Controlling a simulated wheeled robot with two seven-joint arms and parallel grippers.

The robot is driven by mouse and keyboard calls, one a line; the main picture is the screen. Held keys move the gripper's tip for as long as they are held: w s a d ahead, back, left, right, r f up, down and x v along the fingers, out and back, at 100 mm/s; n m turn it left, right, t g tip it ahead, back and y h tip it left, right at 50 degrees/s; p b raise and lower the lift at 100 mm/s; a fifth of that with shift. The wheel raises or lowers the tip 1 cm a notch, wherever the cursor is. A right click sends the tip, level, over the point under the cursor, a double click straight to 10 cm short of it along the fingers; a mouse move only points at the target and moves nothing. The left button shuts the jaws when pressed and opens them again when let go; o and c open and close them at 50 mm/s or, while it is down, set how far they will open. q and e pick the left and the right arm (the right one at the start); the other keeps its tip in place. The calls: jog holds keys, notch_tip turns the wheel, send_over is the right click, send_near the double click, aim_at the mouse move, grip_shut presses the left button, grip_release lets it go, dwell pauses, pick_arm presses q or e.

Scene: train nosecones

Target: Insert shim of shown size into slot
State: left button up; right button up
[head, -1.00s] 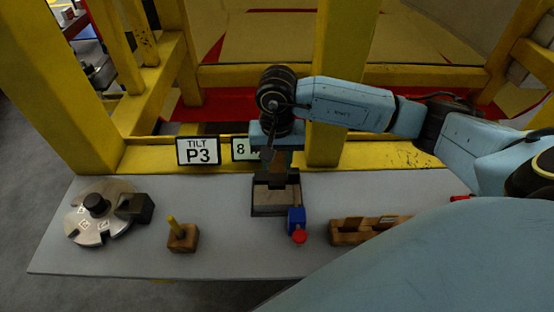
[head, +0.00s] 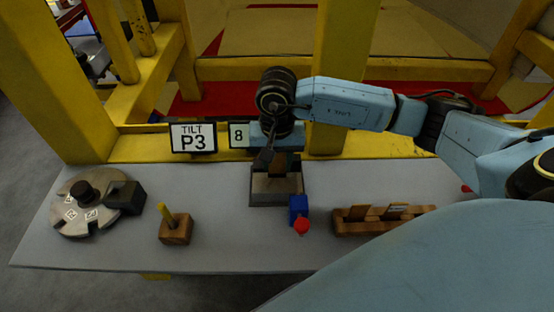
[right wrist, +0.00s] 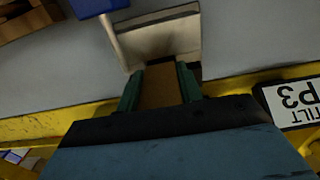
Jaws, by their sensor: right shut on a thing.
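My right gripper (head: 272,160) is above the back of the grey slot fixture (head: 276,198) on the table, pointing down. In the right wrist view the gripper (right wrist: 160,86) is shut on a flat brown shim (right wrist: 160,90) between its two dark green fingers. The shim's tip is at the fixture (right wrist: 158,38); I cannot tell how deep it sits in the slot. A sign reading 8 (head: 239,135) stands behind, partly covered by my gripper, beside a sign reading TILT P3 (head: 194,139). My left gripper is out of view.
A wooden rack (head: 372,225) with shims stands to the right. A blue block with a red button (head: 299,208) is close in front of the fixture. A wooden block with a yellow peg (head: 175,229), a black block (head: 126,197) and a round metal disc (head: 75,216) are at left.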

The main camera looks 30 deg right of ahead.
jog(key=shift+b, duration=0.95)
dwell(1.5)
jog(key=shift+f+b, duration=1.3)
jog(key=shift+f, duration=0.05)
jog(key=shift+r, duration=0.3)
jog(key=shift+r+p, duration=0.5)
jog(key=shift+r, duration=0.3)
jog(key=shift+b, duration=0.95)
dwell(1.2)
jog(key=shift+f+b, duration=0.95)
jog(key=shift+f, duration=0.05)
